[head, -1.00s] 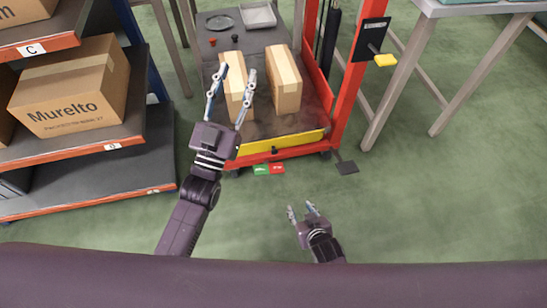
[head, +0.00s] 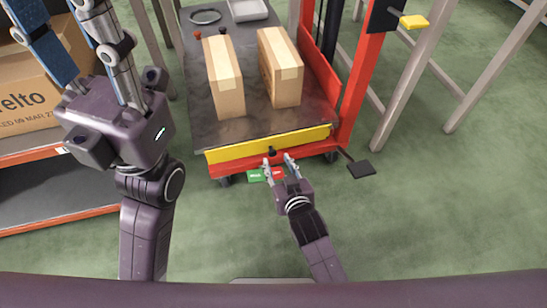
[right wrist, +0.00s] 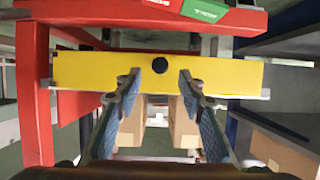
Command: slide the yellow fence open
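The yellow fence (head: 235,149) is a low bar across the front edge of the red cart's dark platform. A black knob (head: 272,152) sits at its middle. My right gripper (head: 279,158) is at the fence front with its fingers apart. In the right wrist view the fence (right wrist: 225,75) spans the picture, and the knob (right wrist: 160,65) shows between the open fingers (right wrist: 158,78), with a gap on both sides. My left gripper (head: 62,25) is raised close to the head camera at the left, empty, fingers apart, tips cut off by the frame.
Two tall cardboard boxes (head: 224,85) (head: 281,75) stand on the platform (head: 190,100), with a grey plate (head: 205,16) and a pale tray (head: 248,10) behind. A red post (head: 362,75) and a black pedal (head: 361,170) are at the right. A shelf (head: 60,215) stands left.

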